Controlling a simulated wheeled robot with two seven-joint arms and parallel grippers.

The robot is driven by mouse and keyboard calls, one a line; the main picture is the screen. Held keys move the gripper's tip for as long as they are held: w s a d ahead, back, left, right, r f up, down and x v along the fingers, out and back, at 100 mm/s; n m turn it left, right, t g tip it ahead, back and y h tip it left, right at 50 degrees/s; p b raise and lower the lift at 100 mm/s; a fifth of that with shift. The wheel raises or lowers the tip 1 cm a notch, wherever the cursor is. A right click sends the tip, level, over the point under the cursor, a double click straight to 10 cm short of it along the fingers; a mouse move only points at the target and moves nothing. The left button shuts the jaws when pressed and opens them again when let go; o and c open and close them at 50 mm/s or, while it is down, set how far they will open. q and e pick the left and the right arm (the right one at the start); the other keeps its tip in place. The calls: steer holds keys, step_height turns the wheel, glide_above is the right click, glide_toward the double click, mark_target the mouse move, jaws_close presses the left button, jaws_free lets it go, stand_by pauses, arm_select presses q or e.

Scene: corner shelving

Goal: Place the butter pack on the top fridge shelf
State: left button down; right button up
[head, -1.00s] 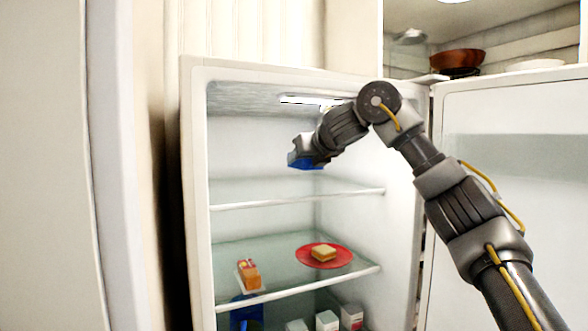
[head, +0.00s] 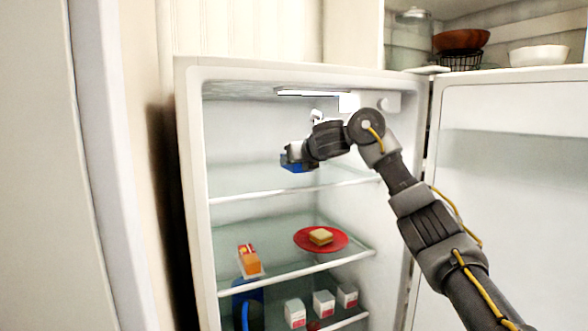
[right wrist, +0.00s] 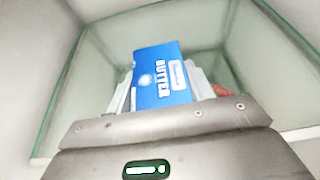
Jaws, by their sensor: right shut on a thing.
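The butter pack is a blue box with white "BUTTER" lettering (right wrist: 163,78), seen in the right wrist view between the fingers of my right gripper (right wrist: 163,92). In the head view the blue pack (head: 296,168) shows at the end of my right arm, with the right gripper (head: 294,158) shut on it. The gripper is inside the open fridge, over the top glass shelf (head: 230,199). A gap between pack and shelf cannot be judged clearly. My left gripper is not in view.
On the shelf below are a red plate (head: 337,241) with a sandwich (head: 320,236) and an orange-and-white pack (head: 250,261). Several white cartons (head: 323,303) stand lower down. The open fridge door (head: 510,180) is at the right. The top shelf's left part looks clear.

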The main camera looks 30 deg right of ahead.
steer(key=f+p, duration=0.2)
steer(key=shift+w+a+f, duration=0.1)
steer(key=shift+w+f, duration=0.15)
steer(key=shift+f, duration=0.05)
steer(key=shift+w+f, duration=0.1)
steer(key=shift+f, duration=0.1)
steer(key=shift+f, duration=0.15)
steer(key=o, duration=1.1)
